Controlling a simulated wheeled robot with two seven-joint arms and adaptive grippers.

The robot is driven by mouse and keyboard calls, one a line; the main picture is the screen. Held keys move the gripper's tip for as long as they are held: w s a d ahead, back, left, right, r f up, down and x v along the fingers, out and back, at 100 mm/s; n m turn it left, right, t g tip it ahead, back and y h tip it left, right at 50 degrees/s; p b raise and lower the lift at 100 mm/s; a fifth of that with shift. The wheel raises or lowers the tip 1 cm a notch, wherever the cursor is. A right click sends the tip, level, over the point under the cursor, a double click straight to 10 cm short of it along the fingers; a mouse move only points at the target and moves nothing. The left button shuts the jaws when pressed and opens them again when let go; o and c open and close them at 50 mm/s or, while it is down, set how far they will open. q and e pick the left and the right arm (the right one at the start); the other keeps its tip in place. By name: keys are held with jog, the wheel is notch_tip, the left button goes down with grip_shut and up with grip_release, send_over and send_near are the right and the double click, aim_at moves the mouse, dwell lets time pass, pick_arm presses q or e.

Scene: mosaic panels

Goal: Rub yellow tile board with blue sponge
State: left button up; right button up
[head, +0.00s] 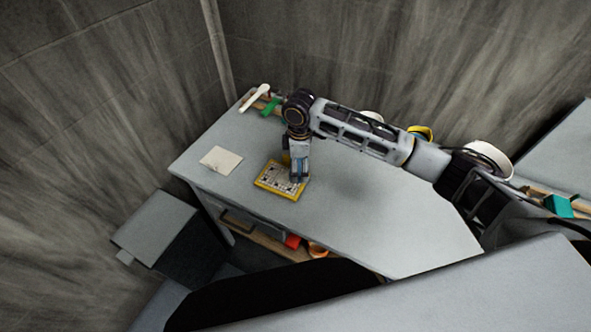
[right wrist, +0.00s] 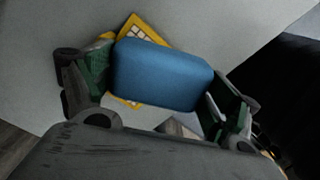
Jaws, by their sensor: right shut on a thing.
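The yellow tile board (head: 268,187) lies flat on the grey table, with small pale and dark tiles inside its yellow rim. My right gripper (head: 299,172) points down over the board's right part. It is shut on the blue sponge, which shows large between the fingers in the right wrist view (right wrist: 160,75). In that view the board (right wrist: 148,30) is mostly hidden behind the sponge. I cannot tell whether the sponge touches the tiles. My left gripper is not in view.
A pale square sheet (head: 221,159) lies on the table (head: 370,215) left of the board. A white-handled tool (head: 255,97) and a green item (head: 271,106) are at the back left. Yellow (head: 421,132) and white (head: 489,157) round containers stand behind my arm. The table's front right is clear.

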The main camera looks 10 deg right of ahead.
jog(key=shift+w+a+f+n, duration=0.15)
jog(key=shift+w+n, duration=0.45)
jog(key=shift+n, duration=1.7)
jog(key=shift+f, duration=0.15)
